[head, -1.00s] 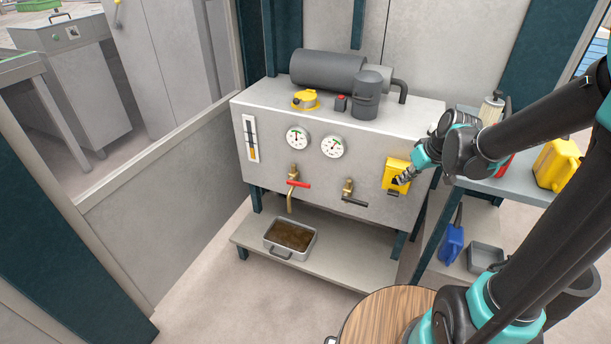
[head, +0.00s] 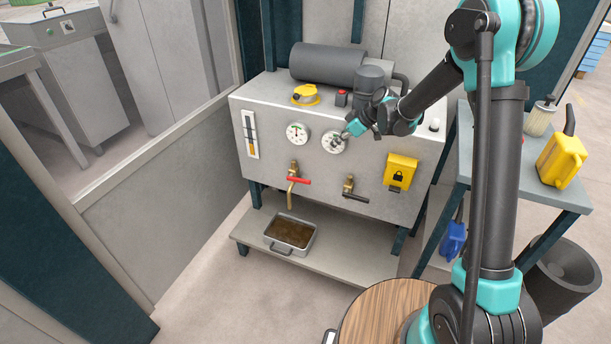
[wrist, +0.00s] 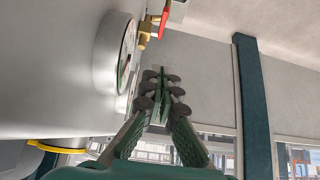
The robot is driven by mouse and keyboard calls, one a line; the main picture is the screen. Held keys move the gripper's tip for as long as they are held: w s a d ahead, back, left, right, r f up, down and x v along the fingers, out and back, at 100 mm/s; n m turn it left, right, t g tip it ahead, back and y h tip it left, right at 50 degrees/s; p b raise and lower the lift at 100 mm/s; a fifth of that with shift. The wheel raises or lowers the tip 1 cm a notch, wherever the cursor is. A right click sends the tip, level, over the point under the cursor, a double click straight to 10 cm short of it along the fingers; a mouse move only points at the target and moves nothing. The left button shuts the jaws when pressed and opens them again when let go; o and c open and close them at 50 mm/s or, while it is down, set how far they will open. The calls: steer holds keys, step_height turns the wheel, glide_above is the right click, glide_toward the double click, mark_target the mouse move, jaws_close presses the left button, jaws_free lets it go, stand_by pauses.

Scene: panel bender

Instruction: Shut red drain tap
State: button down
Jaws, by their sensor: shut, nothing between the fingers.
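The red drain tap (head: 298,181) has a brass body and a red lever handle that points right, roughly level, on the front of the grey tank. Its brass spout bends down above a metal tray (head: 271,246) of brown liquid. In the wrist view the red handle (wrist: 165,20) shows at the top, beyond a gauge. My gripper (head: 343,135) is shut and empty, in front of the right gauge (head: 333,145), above and right of the red tap and apart from it. The shut fingers (wrist: 162,76) also show in the wrist view.
A second tap with a black handle (head: 355,197) sits right of the red one. A yellow lock box (head: 400,172) is farther right on the tank front (head: 240,103). The left gauge (head: 297,133) is above the red tap. Space in front of the red tap looks clear.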

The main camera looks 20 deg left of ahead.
glide_above(305, 180)
step_height(305, 180, down, 14)
steer(key=shift+w+f, duration=0.1)
step_height(305, 180, down, 3)
steer(key=shift+f, duration=0.75)
steer(key=shift+d+f, duration=0.1)
steer(key=shift+d+f, duration=0.1)
steer(key=shift+f, duration=0.25)
steer(key=shift+d+f, duration=0.3)
steer(key=shift+f, duration=0.2)
steer(key=shift+r, duration=0.1)
